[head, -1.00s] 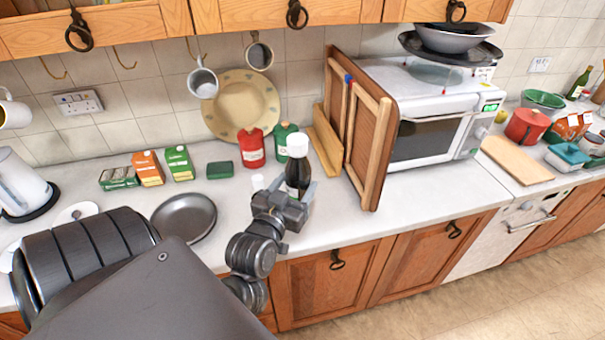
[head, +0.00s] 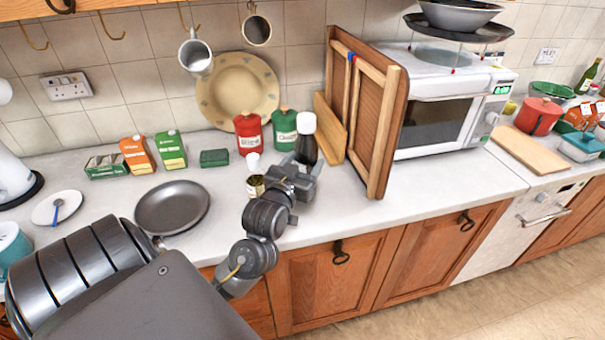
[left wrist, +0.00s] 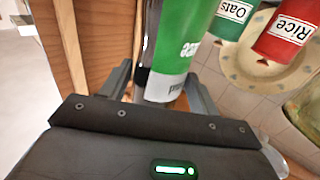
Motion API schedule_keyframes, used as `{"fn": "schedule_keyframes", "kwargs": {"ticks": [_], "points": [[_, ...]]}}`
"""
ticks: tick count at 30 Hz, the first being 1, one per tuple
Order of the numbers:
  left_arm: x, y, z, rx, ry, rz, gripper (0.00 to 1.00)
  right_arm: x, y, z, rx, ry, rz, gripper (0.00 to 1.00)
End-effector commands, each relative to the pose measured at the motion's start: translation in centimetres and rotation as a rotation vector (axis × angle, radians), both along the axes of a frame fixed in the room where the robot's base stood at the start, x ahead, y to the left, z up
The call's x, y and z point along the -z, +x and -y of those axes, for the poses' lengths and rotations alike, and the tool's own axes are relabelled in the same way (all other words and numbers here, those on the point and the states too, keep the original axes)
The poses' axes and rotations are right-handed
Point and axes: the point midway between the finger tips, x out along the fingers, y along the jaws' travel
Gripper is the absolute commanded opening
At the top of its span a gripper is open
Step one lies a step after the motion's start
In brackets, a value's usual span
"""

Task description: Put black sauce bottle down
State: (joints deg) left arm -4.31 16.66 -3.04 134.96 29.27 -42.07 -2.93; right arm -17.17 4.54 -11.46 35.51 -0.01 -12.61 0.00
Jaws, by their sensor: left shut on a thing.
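The black sauce bottle (head: 306,149) has a dark body and a white cap. In the head view it stands upright at the counter's back, right of the green canister and left of the wooden boards. My left gripper (head: 300,172) is shut on its lower part. The gripper hides the bottle's base, so I cannot tell whether it touches the counter. In the left wrist view a green label with white letters shows on the bottle (left wrist: 183,50), between the two fingers (left wrist: 160,90). My right gripper is not in view.
A small white-capped bottle (head: 255,184) stands just left of the gripper. Red (head: 249,134) and green (head: 284,131) canisters stand behind. A wooden board frame (head: 372,130) leans beside the microwave (head: 440,110). A frying pan (head: 172,207) lies left. The counter (head: 345,205) is bare in front of the frame.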

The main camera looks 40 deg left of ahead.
Motion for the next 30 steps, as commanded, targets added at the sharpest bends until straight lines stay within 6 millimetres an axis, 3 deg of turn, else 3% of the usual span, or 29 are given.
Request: {"fn": "schedule_keyframes", "kwargs": {"ticks": [8, 20, 21, 25, 30], "points": [[3.1, 0.2, -0.2, 0.0, 0.002, -0.001, 0.2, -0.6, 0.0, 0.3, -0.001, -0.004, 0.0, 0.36], [3.6, 0.2, -0.2, 0.0, 0.002, 0.002, 0.2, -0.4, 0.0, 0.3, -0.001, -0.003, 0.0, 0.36], [3.6, 0.2, -0.1, 0.001, 0.001, -0.001, 0.66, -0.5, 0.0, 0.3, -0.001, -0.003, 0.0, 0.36], [3.6, 0.2, -0.1, 0.001, 0.0, -0.002, 0.83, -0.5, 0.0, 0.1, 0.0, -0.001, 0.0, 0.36], [3.6, 0.2, -0.1, 0.001, 0.0, -0.002, 0.83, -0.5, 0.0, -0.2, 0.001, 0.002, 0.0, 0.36]]}}
